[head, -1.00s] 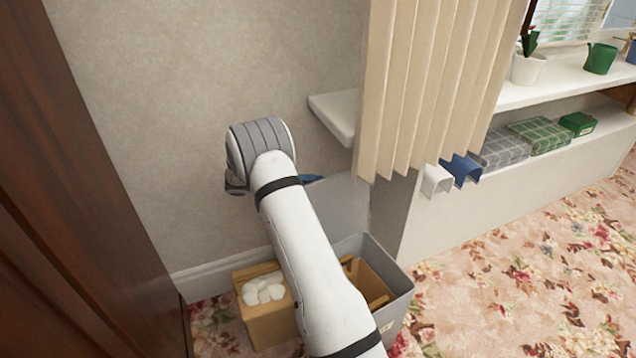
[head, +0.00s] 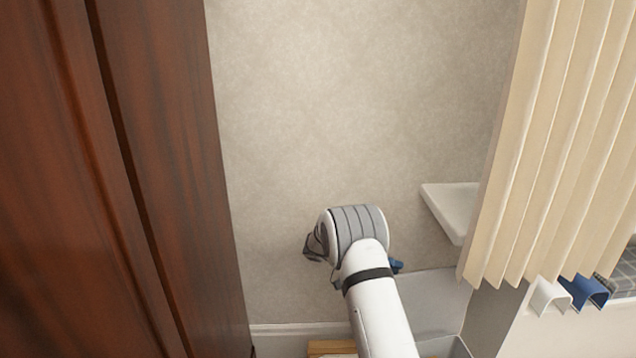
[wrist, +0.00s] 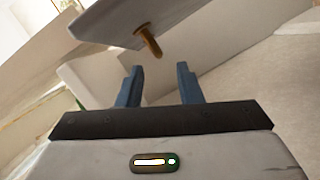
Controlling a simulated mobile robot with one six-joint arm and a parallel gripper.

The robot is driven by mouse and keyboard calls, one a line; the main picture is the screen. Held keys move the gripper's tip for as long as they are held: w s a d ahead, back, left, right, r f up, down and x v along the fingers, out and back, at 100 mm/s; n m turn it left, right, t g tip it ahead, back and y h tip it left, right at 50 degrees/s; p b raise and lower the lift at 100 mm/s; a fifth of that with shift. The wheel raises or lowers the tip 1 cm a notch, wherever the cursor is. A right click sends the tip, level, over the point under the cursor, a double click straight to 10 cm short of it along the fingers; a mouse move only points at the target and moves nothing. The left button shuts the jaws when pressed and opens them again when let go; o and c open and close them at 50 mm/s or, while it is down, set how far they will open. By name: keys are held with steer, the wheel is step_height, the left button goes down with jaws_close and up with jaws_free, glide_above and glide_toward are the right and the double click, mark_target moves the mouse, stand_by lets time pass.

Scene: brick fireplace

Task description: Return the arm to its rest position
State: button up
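My arm reaches up from the bottom of the head view, with its grey-banded joint in front of the plain wall. In the wrist view my gripper (wrist: 159,88) shows two blue fingers standing apart, with nothing between them. In the head view the gripper is mostly hidden behind the arm; only small blue parts show beside the joint. Beyond the fingers in the wrist view is a pale panel with a brass-coloured peg (wrist: 148,41); the peg is apart from the fingers.
A dark wooden cabinet (head: 165,180) stands on the left. A small white shelf (head: 452,208) juts from the wall, beside a beige pleated curtain (head: 550,130). The wall above the arm is clear.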

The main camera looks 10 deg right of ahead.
steer(key=s+a+r+n+y+p, duration=0.1)
steer(key=s+r+y+p, duration=0.1)
steer(key=s+r+p, duration=0.45)
steer(key=s+a+r+n+t+y+p, duration=0.1)
steer(key=s+r+n+y, duration=0.15)
steer(key=r, duration=0.65)
steer(key=s+a+r+y+p, duration=0.25)
steer(key=s+r+p, duration=0.2)
steer(key=r, duration=0.25)
steer(key=s+a+r+n+t+y+p, duration=0.2)
steer(key=s+a+r+t+y+p, duration=0.1)
steer(key=s+r+p, duration=0.3)
steer(key=s+a+r+n+t+y+p, duration=0.3)
steer(key=s+a+r+y+p, duration=0.2)
steer(key=s+r, duration=0.5)
steer(key=s+a+p, duration=0.1)
steer(key=s, duration=0.2)
steer(key=shift+s+a+r, duration=0.15)
steer(key=shift+s+r, duration=0.05)
steer(key=shift+s, duration=0.1)
